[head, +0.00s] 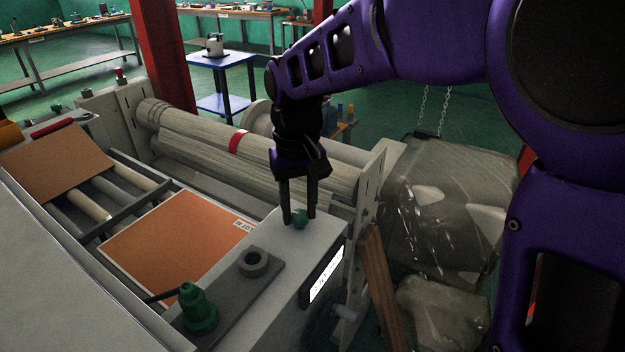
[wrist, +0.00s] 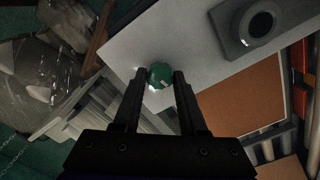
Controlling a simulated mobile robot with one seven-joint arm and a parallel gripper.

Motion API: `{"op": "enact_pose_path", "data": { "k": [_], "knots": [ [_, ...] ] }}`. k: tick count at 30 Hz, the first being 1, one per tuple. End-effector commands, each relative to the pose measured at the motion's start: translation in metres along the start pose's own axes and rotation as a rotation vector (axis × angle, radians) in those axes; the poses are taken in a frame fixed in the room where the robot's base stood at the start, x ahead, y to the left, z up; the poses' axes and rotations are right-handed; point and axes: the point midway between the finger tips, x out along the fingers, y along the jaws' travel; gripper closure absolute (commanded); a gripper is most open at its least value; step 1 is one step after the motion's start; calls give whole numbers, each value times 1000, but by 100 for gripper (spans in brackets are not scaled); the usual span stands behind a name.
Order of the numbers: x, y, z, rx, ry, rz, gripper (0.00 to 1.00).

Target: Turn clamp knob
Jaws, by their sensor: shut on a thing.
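The clamp knob is a small green knob (head: 299,217) on the light top of the machine's side housing, near its far corner. My gripper (head: 299,222) points down over it with one finger on each side. The wrist view shows the green knob (wrist: 160,75) between the two dark fingertips (wrist: 160,74), with a small pale mark on its face. My gripper is shut on the knob. The fingers hide part of its sides in the head view.
A larger green fitting (head: 198,308) and a grey plate with a round socket (head: 253,262) stand on the same housing. Brown sheets (head: 175,248) lie on the conveyor to the left. Rollers (head: 250,155) run behind my gripper. A wrapped bulky load (head: 450,205) stands right.

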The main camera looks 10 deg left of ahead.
Motion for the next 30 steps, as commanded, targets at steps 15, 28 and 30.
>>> {"op": "enact_pose_path", "data": {
  "k": [15,28,30],
  "knots": [
    [0,0,0,-489,1,1,100],
    [-1,0,-1,-896,2,0,100],
    [-1,0,-1,-961,2,0,100]
  ]
}}
